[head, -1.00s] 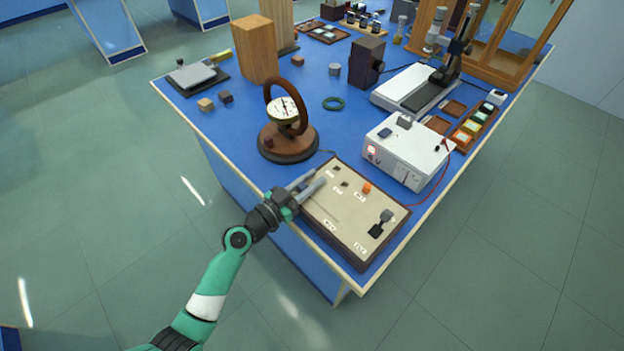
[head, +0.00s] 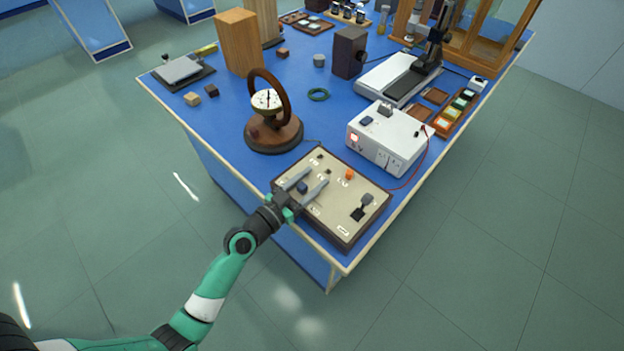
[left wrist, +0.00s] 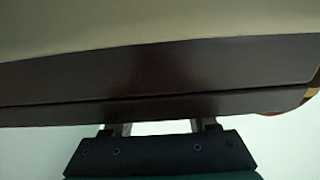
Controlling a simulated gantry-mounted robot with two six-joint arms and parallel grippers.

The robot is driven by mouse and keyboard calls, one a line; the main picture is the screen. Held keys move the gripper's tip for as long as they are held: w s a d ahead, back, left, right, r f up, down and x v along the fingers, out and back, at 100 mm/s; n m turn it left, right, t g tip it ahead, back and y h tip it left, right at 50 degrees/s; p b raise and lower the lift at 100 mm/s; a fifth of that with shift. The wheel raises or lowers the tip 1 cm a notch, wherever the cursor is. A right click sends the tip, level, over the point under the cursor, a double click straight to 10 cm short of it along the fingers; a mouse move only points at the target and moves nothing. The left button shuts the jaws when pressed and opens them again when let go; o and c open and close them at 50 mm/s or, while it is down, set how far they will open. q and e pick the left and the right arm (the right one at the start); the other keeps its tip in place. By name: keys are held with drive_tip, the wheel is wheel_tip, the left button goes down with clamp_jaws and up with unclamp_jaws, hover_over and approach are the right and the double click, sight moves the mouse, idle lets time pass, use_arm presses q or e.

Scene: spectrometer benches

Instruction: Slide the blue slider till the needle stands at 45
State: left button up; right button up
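The control box (head: 330,222) has a cream top and dark sides and lies at the table's near corner. The blue slider (head: 302,187) is a small dark blue knob on its left part. My left gripper (head: 306,177) is open over the box, one finger on each side of the slider, with a gap to it; whether the fingers touch the top I cannot tell. The round dial (head: 267,101) stands in a dark ring on a wooden base; its needle looks near upright, but the numbers are too small to read. The left wrist view shows mainly the box's dark side (left wrist: 150,80).
On the box are an orange knob (head: 350,174) and a black lever switch (head: 362,207). A white power unit (head: 388,138) with a red-lit display and a red wire stands behind right.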

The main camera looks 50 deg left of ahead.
use_arm(q)
drive_tip(key=s+d+b, duration=0.1)
drive_tip(key=s, duration=1)
drive_tip(key=shift+s+d+b, duration=0.15)
drive_tip(key=shift+s+b, duration=0.1)
drive_tip(key=shift+b, duration=0.05)
drive_tip(key=w, duration=0.4)
drive_tip(key=w+a, duration=0.1)
drive_tip(key=w, duration=0.6)
drive_tip(key=shift+w+a, duration=0.25)
drive_tip(key=shift+w, duration=0.05)
clamp_jaws()
idle(0.8)
